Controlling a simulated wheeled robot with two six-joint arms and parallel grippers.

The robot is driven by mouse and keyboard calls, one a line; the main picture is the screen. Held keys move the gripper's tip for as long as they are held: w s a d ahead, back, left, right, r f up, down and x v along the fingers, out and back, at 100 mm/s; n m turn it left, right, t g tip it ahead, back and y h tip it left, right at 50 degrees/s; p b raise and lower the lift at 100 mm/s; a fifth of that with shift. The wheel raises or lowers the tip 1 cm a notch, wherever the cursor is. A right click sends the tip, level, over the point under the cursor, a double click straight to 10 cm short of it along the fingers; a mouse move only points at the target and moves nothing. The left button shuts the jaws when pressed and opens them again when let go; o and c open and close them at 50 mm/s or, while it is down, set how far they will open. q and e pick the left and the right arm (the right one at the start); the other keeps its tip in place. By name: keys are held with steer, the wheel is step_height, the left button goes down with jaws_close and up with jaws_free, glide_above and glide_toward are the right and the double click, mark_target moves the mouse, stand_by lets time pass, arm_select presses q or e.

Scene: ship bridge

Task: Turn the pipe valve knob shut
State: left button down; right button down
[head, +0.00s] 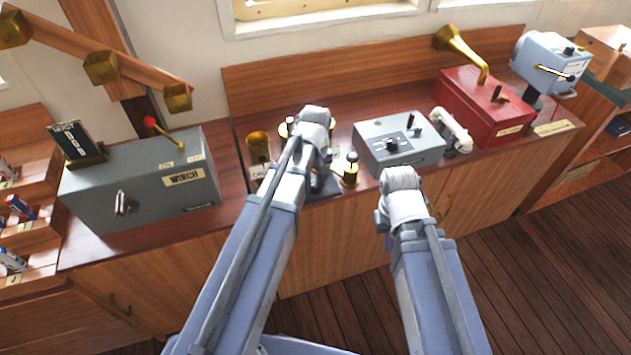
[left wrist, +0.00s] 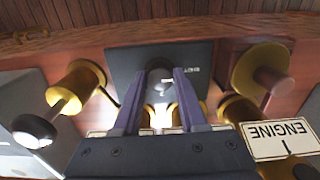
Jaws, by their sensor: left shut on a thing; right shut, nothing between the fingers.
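My left gripper shows in the left wrist view (left wrist: 161,78), its two dark fingers closed around a small dark rounded knob (left wrist: 159,66) in front of a dark lettered plate (left wrist: 205,62). In the head view my left gripper (head: 324,152) reaches down among the brass fittings on the counter, and its own arm hides most of the knob there. I cannot tell how far the knob is turned. My right gripper (head: 383,219) hangs low by the counter's front edge, shut and empty, mostly hidden by its wrist.
Brass posts flank the knob, one (left wrist: 80,82) on the left and one (left wrist: 258,68) by an ENGINE label (left wrist: 279,138). The grey winch box (head: 135,185) stands left. A grey control box (head: 398,146) and red box (head: 482,108) stand right. The floor in front is clear.

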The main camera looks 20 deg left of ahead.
mark_target(316, 184)
arm_select(q)
steer(key=shift+c, duration=2.2)
jaws_free()
step_height(316, 184, up, 8)
steer(key=p, duration=0.8)
steer(key=shift+f, duration=0.1)
